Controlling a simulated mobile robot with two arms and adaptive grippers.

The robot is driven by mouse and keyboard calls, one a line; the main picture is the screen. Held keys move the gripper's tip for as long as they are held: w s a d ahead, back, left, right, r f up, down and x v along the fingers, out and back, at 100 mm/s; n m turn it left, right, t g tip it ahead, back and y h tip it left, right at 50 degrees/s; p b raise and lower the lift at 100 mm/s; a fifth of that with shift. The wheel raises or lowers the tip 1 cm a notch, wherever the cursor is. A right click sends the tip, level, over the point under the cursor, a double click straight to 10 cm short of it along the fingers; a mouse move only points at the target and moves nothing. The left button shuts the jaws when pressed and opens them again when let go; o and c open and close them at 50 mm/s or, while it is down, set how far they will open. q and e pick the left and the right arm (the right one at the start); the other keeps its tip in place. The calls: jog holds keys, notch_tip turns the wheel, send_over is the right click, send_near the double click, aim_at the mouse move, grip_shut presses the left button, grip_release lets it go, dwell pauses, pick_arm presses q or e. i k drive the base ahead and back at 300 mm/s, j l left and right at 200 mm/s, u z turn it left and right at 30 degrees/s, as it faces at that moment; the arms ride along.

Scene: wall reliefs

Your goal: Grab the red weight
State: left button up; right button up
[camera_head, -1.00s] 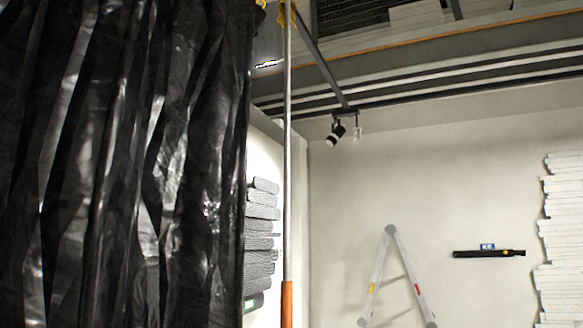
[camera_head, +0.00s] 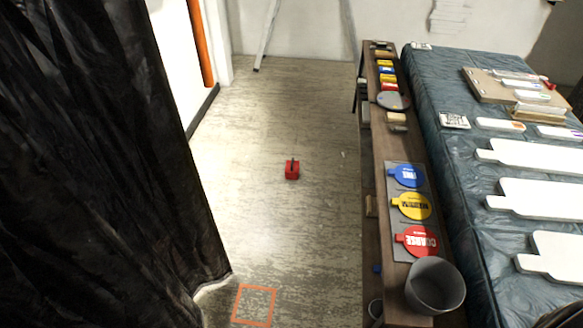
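The red weight (camera_head: 292,171) is a small red block with a dark handle on top. It stands on the bare grey floor (camera_head: 270,120), near the middle of the head view, between the black curtain and the long wooden bench. Nothing touches it. Neither of my grippers shows in the head view.
A black plastic curtain (camera_head: 90,170) fills the left side. An orange square outline (camera_head: 253,305) marks the floor at the bottom. A narrow wooden bench (camera_head: 393,150) with coloured paddles and a grey bowl (camera_head: 435,286) runs along the right, beside a covered table (camera_head: 450,90). The floor around the weight is clear.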

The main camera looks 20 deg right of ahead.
aim_at(292, 171)
jog(key=z, duration=0.45)
jog(key=i+j+z, duration=0.1)
jog(key=z, duration=0.4)
jog(key=j+z, duration=0.1)
jog(key=z, duration=0.35)
jog(key=i+j+z, duration=0.1)
jog(key=z, duration=0.4)
jog(key=j+z, duration=0.1)
jog(key=z, duration=0.35)
jog(key=i+j+z, duration=0.1)
jog(key=j+z, duration=0.8)
jog(key=z, duration=0.15)
jog(key=i+j, duration=0.1)
jog(key=j, duration=0.45)
jog(key=i+j, duration=0.1)
jog(key=j, duration=0.4)
jog(key=i+j, duration=0.1)
jog(key=j, duration=0.45)
jog(key=i+j, duration=0.1)
jog(key=j, duration=0.4)
jog(key=k+j+u, duration=0.1)
jog(key=j+u, duration=1.5)
jog(key=i+j+u, duration=0.15)
jog(key=u, duration=0.25)
